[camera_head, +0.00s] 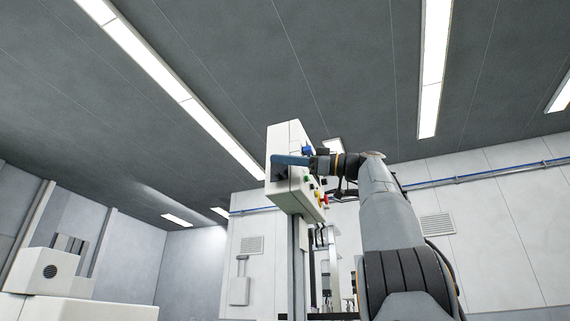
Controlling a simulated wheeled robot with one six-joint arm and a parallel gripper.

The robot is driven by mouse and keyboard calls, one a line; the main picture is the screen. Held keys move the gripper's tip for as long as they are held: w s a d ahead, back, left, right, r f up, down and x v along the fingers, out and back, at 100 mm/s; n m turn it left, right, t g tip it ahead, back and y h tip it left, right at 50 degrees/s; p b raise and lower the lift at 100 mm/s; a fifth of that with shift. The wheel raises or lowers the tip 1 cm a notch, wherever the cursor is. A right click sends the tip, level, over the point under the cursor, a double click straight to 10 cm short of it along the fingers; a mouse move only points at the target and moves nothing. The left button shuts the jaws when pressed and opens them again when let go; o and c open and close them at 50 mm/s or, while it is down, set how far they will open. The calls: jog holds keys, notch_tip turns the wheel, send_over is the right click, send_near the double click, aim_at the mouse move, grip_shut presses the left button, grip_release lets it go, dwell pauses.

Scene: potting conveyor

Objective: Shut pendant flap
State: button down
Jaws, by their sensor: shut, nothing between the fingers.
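The pendant is a pale box (281,143) on a grey post in the middle of the head view. A blue flat piece, seemingly its flap (290,160), shows as a narrow strip across the box. A dark recess (280,173) shows just below the strip. I cannot tell the flap's exact angle. My gripper (314,162) is at the strip's right end, beside the pendant. It is shut and appears empty. Its fingertips are small and partly hidden, so I cannot tell whether they touch the flap.
Green, yellow and red buttons (325,199) stick out on the pendant's right side, close below my gripper. The post (299,265) runs down from the box. A white machine housing (45,270) stands at the lower left. The air left of the pendant is clear.

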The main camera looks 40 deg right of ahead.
aim_at(285, 171)
jog(key=shift+w+d+f+b, duration=0.25)
jog(key=shift+d+f+b, duration=0.15)
jog(key=shift+f, duration=0.2)
jog(key=shift+w+d+f+b, duration=0.25)
jog(key=shift+d+f, duration=0.1)
jog(key=shift+f, duration=0.25)
jog(key=shift+d+f, duration=0.2)
